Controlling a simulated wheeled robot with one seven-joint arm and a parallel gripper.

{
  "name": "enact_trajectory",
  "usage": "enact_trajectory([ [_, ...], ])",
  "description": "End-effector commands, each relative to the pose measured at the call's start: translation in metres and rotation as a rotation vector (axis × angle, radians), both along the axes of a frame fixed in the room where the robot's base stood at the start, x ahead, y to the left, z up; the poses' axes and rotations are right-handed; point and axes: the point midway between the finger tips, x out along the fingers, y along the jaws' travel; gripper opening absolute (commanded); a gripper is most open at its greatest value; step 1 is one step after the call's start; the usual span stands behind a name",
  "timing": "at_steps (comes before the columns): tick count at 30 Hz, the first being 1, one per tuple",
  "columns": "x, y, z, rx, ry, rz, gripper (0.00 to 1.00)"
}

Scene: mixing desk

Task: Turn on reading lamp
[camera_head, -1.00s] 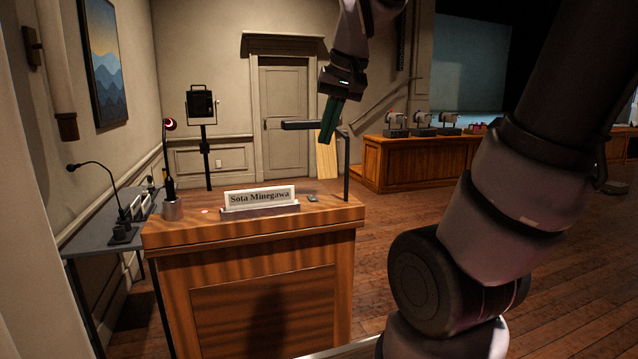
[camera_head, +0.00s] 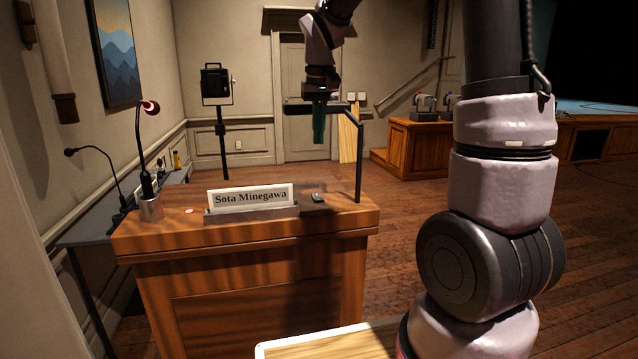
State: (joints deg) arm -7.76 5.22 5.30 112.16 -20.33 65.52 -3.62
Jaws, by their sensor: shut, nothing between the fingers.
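The reading lamp (camera_head: 359,160) stands at the right end of the wooden desk: a thin black post with a flat black head reaching left at its top. I see no glow from its head. A small dark switch-like piece (camera_head: 318,197) lies on the desktop left of the post. My gripper (camera_head: 319,140) has green fingers pointing down and is shut and empty. It overlaps the lamp head in the picture, its fingertips above the desktop; whether it is in front of, behind or touching the head I cannot tell.
A nameplate (camera_head: 251,195) stands mid-desk (camera_head: 250,285). A gooseneck microphone (camera_head: 150,150) with a red ring stands at the left end. A red-and-white round item (camera_head: 190,211) lies beside the nameplate. A grey side table (camera_head: 85,232) is at left. Floor to the right is open.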

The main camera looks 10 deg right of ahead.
Motion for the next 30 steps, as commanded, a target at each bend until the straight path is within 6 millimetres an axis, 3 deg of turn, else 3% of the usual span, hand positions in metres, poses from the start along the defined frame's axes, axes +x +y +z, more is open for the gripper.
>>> enact_trajectory([
  [8,0.001,-0.001,-0.012,-0.001,0.003,0.0,0.0],
  [21,0.011,-0.001,-0.101,0.0,0.005,-0.001,0.0],
  [30,0.016,-0.001,-0.136,0.0,0.001,-0.001,0.0],
])
